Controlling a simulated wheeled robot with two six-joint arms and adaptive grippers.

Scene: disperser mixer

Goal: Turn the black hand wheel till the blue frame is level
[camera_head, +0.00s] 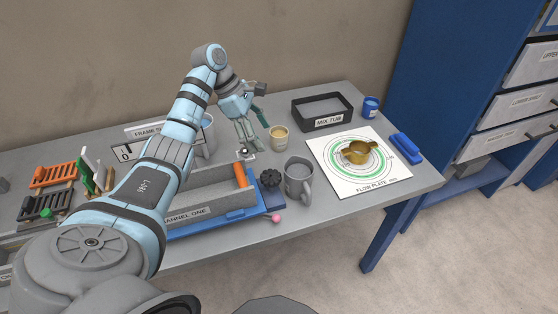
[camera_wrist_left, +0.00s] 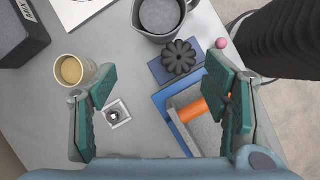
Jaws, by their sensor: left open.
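The black hand wheel (camera_head: 271,178) has a lobed rim and sits at the right end of the blue frame (camera_head: 207,228). In the left wrist view the wheel (camera_wrist_left: 181,57) is seen from above on a blue block, beyond the fingertips. The blue frame (camera_wrist_left: 177,124) holds a grey channel (camera_head: 205,198) with an orange bar across its right end. I cannot tell whether the frame is level. My left gripper (camera_head: 256,122) is open and empty, above and behind the wheel, near the beige cup. Its green-padded fingers (camera_wrist_left: 160,85) are wide apart. My right gripper is not in view.
A grey jug (camera_head: 299,181) stands close right of the wheel, a pink ball (camera_head: 277,218) in front. A beige cup (camera_head: 279,139) and a small white square piece (camera_wrist_left: 116,115) lie near the left gripper. The flow plate (camera_head: 342,182) with a brass pan is farther right.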

